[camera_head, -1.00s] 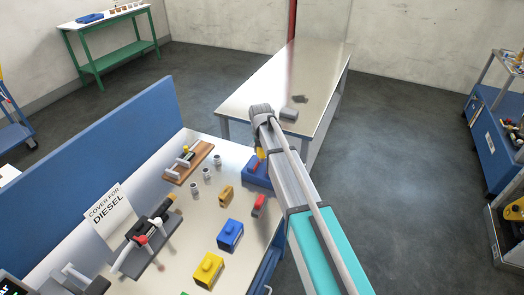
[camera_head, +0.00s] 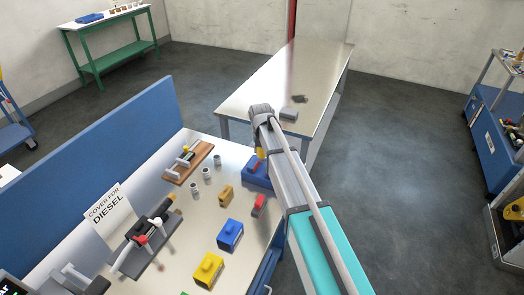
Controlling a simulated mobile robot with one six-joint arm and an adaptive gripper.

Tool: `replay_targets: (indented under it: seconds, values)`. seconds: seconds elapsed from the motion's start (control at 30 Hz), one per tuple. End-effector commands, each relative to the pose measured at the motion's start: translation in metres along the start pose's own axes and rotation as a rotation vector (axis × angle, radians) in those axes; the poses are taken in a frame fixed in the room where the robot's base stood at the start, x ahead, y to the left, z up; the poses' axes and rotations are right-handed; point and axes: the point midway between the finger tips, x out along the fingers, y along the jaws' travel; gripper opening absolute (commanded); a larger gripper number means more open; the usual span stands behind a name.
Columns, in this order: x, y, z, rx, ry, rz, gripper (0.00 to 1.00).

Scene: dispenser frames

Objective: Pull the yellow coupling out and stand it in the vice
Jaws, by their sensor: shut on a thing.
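My gripper (camera_head: 263,143) is at the far end of the bench, mostly hidden behind my own arm. A small yellow piece, which looks like the yellow coupling (camera_head: 261,153), shows at its tip, and the gripper is shut on it. The piece is just above or against a blue block with a red strip (camera_head: 252,174); I cannot tell if they touch. A grey two-part fixture at the lower left, possibly the vice (camera_head: 72,280), is partly cut off by the frame.
The bench (camera_head: 195,220) holds a yellow block (camera_head: 208,268), a blue block (camera_head: 230,235), a tan block (camera_head: 226,196), a red piece (camera_head: 259,205) and small grey cylinders (camera_head: 207,174). A diesel sign (camera_head: 110,208) stands left. A steel table (camera_head: 250,95) lies beyond.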

Motion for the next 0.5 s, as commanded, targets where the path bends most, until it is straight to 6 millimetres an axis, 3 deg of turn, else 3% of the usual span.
replay_targets:
  seconds: [0.5]
  values:
    - [0.0056,0.0001,-0.0007,0.000,0.000,0.000,0.00]
